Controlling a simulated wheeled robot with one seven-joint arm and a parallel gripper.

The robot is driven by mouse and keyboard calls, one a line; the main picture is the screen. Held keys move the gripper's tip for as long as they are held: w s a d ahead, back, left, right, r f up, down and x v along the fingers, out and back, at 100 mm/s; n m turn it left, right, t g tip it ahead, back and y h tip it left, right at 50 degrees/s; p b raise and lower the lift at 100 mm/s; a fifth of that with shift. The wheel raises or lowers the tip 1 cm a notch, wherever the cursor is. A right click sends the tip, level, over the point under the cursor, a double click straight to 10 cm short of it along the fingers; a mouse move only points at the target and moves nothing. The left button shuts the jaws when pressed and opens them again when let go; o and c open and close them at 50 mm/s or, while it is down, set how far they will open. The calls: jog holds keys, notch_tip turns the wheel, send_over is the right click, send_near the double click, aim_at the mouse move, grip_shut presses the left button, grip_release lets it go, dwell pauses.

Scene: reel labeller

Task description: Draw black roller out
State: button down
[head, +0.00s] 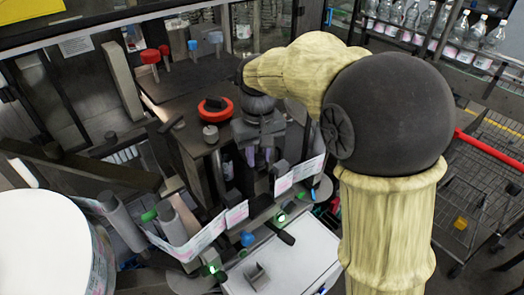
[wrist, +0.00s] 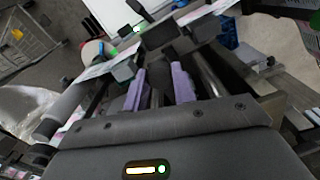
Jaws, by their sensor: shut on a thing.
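My gripper (wrist: 160,84) has its two lilac fingers shut on a dark piece, the black roller (wrist: 160,72), in the wrist view. The roller sits between the fingers and is partly hidden by them and by the gripper body. In the head view my gripper (head: 255,155) reaches down into the middle of the labelling machine, and the roller cannot be made out clearly there. Whether the roller is still seated on its mount cannot be told.
A white label web (head: 237,215) runs past several rollers close to my gripper. A large white reel (head: 45,245) stands at the left. A red ring knob (head: 215,107) is beside my wrist. A shopping cart (head: 480,180) and bottle shelves (head: 435,30) are at the right.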

jog(key=shift+d, duration=0.1)
jog(key=c, duration=1.5)
grip_release()
jog(key=o, duration=0.4)
jog(key=shift+s+d, duration=0.1)
jog(key=shift+s, duration=0.1)
jog(key=shift+c, duration=0.2)
jog(key=shift+w+r, duration=0.1)
notch_tip(320, 180, up, 17)
jog(key=b, duration=0.1)
jog(key=shift+r, duration=0.15)
